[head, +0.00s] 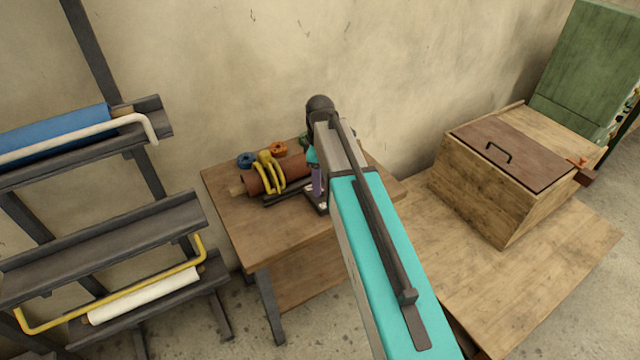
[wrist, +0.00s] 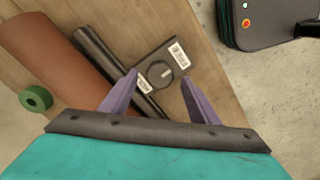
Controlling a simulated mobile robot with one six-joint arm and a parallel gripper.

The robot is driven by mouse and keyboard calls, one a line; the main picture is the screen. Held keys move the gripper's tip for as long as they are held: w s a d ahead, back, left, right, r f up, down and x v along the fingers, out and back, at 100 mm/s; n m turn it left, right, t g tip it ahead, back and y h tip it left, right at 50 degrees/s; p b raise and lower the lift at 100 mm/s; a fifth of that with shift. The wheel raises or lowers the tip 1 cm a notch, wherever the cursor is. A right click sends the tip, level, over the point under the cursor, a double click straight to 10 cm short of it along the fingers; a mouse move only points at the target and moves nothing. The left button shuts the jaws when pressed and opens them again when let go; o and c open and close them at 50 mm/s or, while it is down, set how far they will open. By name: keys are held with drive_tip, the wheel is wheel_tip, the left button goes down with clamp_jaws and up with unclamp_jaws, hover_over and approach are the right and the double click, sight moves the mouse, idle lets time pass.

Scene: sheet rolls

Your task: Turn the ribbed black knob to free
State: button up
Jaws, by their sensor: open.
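The ribbed black knob (wrist: 161,75) shows in the wrist view as a round dark dial with a light line, on a dark plate (wrist: 177,66). The plate has a white label (wrist: 178,54) at its upper right and another (wrist: 145,86) at its lower left, both too small to read. My gripper (wrist: 160,80) is open, with its two purple fingers apart on either side of the knob in the picture. I cannot tell whether they touch it. In the head view my gripper (head: 316,182) points down at the small bench; my arm hides the knob there.
A black bar (wrist: 112,62) and a reddish-brown roll (wrist: 52,60) lie left of the plate, with a green tape roll (wrist: 36,99) beyond. Yellow hooks (head: 268,172) cross the roll on the bench (head: 235,222). A rack (head: 100,240) stands left; a wooden box (head: 480,185) stands right.

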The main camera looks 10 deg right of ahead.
wheel_tip(320, 180, up, 11)
drive_tip(key=b, duration=0.2)
drive_tip(key=shift+r, duration=0.2)
idle(0.4)
idle(0.5)
